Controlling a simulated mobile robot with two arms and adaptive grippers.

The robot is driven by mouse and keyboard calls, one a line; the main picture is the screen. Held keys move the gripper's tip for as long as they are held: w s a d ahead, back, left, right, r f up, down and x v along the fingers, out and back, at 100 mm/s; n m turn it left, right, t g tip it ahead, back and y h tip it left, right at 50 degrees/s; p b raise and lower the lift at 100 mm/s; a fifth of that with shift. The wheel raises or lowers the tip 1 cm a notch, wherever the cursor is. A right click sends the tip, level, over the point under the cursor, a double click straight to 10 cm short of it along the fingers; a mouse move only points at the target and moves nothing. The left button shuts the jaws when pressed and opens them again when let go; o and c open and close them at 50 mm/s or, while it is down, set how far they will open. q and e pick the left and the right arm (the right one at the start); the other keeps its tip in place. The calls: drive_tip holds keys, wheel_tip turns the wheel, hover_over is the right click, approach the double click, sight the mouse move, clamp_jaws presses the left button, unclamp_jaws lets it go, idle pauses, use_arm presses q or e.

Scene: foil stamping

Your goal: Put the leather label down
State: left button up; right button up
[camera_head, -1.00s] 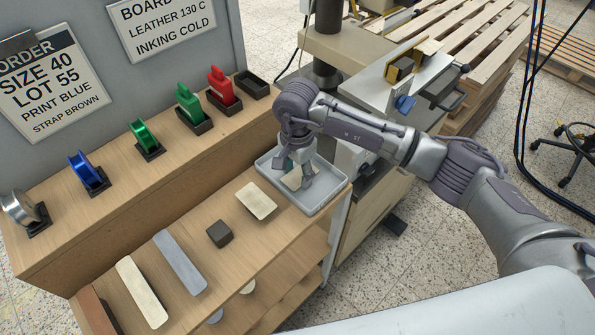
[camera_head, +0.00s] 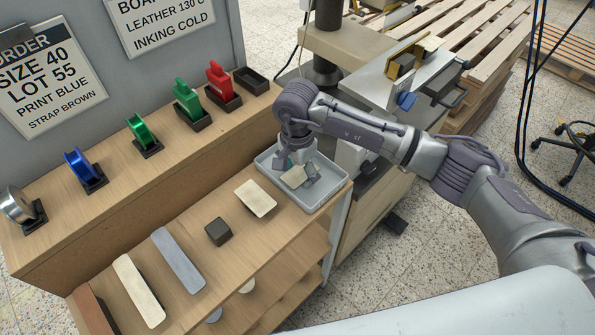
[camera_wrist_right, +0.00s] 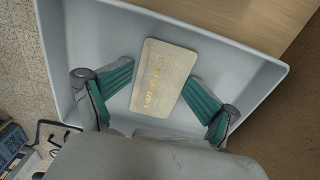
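The leather label (camera_head: 294,176) is a pale beige rectangle. In the right wrist view the label (camera_wrist_right: 163,78) bears gold stamped lettering and appears to lie on the floor of the grey tray (camera_wrist_right: 228,52). My right gripper (camera_head: 299,169) is low inside the tray (camera_head: 322,206) in the head view. In the wrist view my right gripper (camera_wrist_right: 163,72) has its teal-padded fingers spread on both sides of the label, with small gaps showing at the tips. My left gripper is out of view.
Another beige piece (camera_head: 256,198) and a dark block (camera_head: 218,232) lie on the wooden bench left of the tray. Grey and cream strips lie farther left. Foil reels and red and green stands line the raised shelf (camera_head: 110,205). A press stands behind the tray.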

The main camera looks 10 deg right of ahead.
sight(297, 175)
drive_tip(key=shift+r+p, duration=0.35)
drive_tip(key=shift+p, duration=0.05)
drive_tip(key=shift+r+p, duration=0.45)
drive_tip(key=shift+p, duration=0.1)
wheel_tip(297, 175, up, 12)
drive_tip(key=b, duration=0.3)
drive_tip(key=shift+f, duration=0.2)
